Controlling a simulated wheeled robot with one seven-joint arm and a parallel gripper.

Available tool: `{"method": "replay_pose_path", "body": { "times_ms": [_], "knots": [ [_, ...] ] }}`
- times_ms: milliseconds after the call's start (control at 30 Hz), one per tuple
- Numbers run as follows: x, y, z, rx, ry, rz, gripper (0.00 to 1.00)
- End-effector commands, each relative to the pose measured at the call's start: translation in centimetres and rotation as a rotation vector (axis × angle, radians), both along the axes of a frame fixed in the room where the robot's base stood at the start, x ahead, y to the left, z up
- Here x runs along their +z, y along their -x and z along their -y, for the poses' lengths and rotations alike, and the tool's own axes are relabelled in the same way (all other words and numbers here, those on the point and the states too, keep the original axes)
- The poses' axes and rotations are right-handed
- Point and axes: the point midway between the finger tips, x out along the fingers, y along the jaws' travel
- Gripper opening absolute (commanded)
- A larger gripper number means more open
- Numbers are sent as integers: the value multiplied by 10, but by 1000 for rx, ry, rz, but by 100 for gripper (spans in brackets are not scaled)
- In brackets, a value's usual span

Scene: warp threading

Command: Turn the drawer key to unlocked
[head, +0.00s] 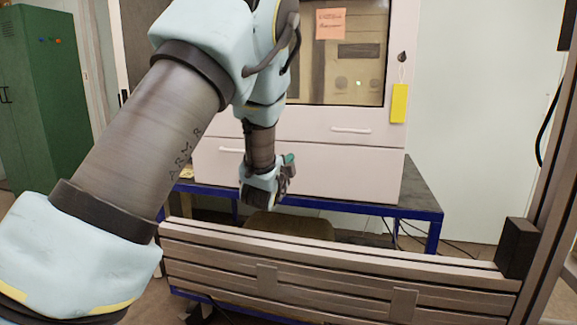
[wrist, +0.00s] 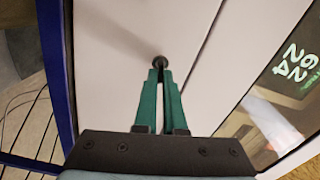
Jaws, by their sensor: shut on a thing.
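The drawer key (wrist: 160,62) shows in the wrist view as a small dark round piece on the pale drawer front (wrist: 115,50). The green fingertips of my gripper (wrist: 160,73) are at it, shut on it, and cover part of it. The turn of the key cannot be made out. In the head view my gripper (head: 288,160) is at the pale cabinet's lower front, and the key is hidden there.
The pale cabinet (head: 340,165) with drawer handles stands on a blue-framed table (head: 425,200). A yellow tag (head: 399,103) hangs at its upper right. A slotted metal rail (head: 340,275) crosses the foreground. A green locker (head: 45,90) stands at left.

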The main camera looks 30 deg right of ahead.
Motion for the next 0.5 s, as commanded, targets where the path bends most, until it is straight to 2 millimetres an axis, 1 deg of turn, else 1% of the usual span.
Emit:
{"method": "replay_pose_path", "body": {
  "times_ms": [200,500],
  "knots": [
    [-2,1,1,-1,-96,89,0],
    [-2,0,0,0,-161,149,0]
  ]
}}
